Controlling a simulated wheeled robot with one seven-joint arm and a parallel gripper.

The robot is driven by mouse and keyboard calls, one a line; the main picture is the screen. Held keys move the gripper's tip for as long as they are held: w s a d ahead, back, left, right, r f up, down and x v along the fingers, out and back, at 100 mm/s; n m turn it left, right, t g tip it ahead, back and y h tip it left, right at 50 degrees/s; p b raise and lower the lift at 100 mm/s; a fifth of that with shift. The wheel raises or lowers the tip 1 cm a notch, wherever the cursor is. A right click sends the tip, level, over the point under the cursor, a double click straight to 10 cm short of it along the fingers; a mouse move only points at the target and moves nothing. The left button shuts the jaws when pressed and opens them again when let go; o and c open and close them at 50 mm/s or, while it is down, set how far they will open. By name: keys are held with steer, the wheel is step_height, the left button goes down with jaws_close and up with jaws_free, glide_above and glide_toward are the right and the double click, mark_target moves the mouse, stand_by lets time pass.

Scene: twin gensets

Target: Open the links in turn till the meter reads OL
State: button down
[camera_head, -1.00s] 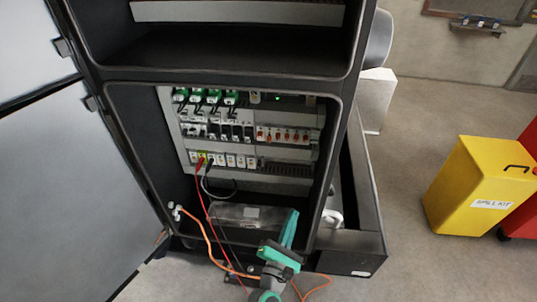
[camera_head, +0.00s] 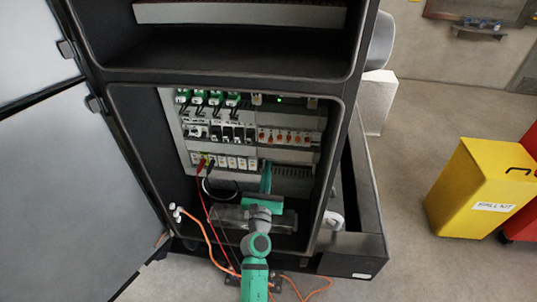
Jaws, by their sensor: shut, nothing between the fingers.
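The open cabinet (camera_head: 349,130) holds a panel with several rows of devices. A row of links (camera_head: 283,137) with orange-red parts sits at the right of the middle row; their individual positions are too small to tell. Below, a row of pale terminals (camera_head: 232,162) takes a red probe lead (camera_head: 202,190) and a black lead (camera_head: 222,197) at its left end. My gripper (camera_head: 266,168) is shut and empty, pointing up at the panel just right of the pale terminals and below the links. No meter reading can be made out.
The cabinet door (camera_head: 70,190) stands open at the left. An orange cable (camera_head: 207,240) hangs from the cabinet's lower left to the floor. A yellow spill kit bin (camera_head: 478,190) stands at the right.

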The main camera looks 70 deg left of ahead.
mark_target(270, 141)
steer(key=x, duration=0.3)
steer(key=shift+r, duration=0.1)
steer(key=shift+w+r, duration=0.1)
steer(key=shift+r, duration=1.85)
